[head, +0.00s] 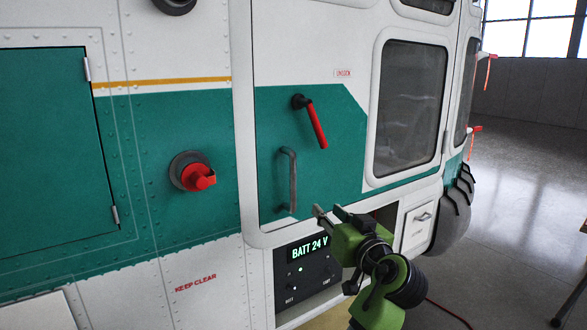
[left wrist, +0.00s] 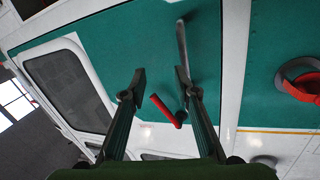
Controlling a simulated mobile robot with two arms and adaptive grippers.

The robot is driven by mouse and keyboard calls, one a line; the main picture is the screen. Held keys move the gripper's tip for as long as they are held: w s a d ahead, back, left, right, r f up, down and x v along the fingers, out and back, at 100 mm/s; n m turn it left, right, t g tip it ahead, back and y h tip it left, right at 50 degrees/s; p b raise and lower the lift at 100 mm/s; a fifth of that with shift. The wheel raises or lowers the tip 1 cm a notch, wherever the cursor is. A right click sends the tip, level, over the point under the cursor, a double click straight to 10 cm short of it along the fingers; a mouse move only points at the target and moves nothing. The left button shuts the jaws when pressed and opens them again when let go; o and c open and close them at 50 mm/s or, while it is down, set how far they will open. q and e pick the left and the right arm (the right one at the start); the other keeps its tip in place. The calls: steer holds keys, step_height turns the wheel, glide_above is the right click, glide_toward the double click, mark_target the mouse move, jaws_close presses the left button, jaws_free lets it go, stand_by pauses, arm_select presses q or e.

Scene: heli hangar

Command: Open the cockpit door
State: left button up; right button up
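The cockpit door (head: 340,180) is white and green with a dark window (head: 408,105), and it looks closed in its frame. A red lever handle (head: 316,124) on it slants down to the right from a dark pivot, below a small red label (head: 343,72). A grey grab bar (head: 292,180) stands upright below and left of it. My left gripper (head: 328,211) is below and right of the bar. In the left wrist view, its two fingers (left wrist: 159,76) are apart and empty, with the red lever (left wrist: 163,109) and the grab bar (left wrist: 182,48) seen beyond. My right gripper is out of view.
A lit "BATT 24 V" panel (head: 308,265) sits below the door. A red knob on a grey round mount (head: 192,172) is on the body left of the door. A small white drawer (head: 418,222) is at the lower right. Open floor (head: 530,150) lies right.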

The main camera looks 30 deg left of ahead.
mark_target(294, 174)
arm_select(q)
steer(key=s+a+r+n+g+y, duration=0.1)
steer(key=s+a+r+n, duration=0.15)
steer(key=r, duration=0.35)
steer(key=p+x, duration=0.3)
steer(key=x, duration=0.2)
steer(key=p+x, duration=0.3)
steer(key=x, duration=0.3)
steer(key=shift+s+r+p, duration=0.15)
steer(key=shift+r+p, duration=0.1)
steer(key=shift+p, duration=0.15)
steer(key=shift+w+a+f, duration=0.15)
steer(key=shift+w+a, duration=0.25)
steer(key=shift+a, duration=0.2)
jaws_close()
